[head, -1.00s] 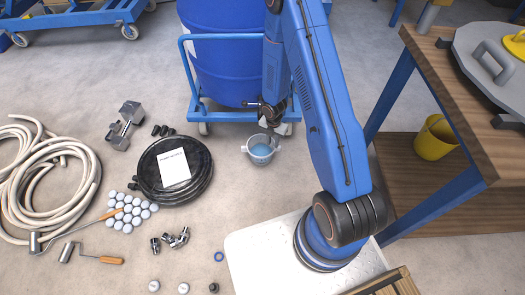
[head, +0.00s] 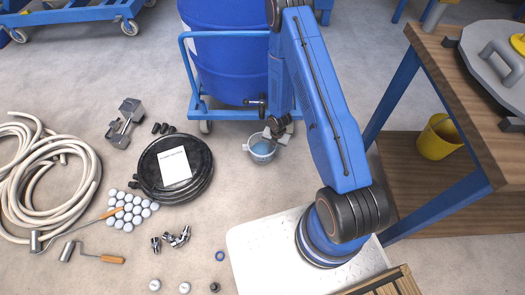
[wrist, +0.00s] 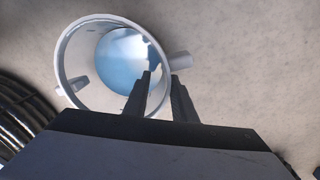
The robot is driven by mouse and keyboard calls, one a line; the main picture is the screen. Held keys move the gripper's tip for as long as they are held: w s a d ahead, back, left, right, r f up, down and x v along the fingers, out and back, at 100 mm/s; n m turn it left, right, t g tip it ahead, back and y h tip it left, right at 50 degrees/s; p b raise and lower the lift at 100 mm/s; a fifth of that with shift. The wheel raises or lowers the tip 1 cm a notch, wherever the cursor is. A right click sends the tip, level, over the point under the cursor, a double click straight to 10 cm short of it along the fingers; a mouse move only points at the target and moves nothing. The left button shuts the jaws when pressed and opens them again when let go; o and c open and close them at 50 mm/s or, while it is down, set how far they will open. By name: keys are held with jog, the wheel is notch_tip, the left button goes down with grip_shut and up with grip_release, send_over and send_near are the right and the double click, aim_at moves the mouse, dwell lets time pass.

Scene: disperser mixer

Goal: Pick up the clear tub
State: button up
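The clear tub (head: 262,151) stands on the floor in front of the blue drum's trolley, with pale blue contents. In the wrist view the tub (wrist: 72,48) is seen from above, upright, with a lug on each side. My gripper (head: 279,126) is at the tub's far right rim. In the wrist view my gripper (wrist: 161,76) has its two dark fingers apart. The left finger overlaps the tub's opening and the right one lies outside, near the right lug, with the rim between them. I cannot tell whether either finger touches the wall.
The blue drum (head: 225,60) on its trolley stands just behind the tub. A black coiled hose (head: 145,172) lies to the left. A wooden workbench (head: 468,110) with a yellow bucket (head: 438,138) on its lower shelf is at the right. Floor in front of the tub is clear.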

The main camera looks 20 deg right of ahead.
jog(key=shift+f, duration=1.65)
grip_shut()
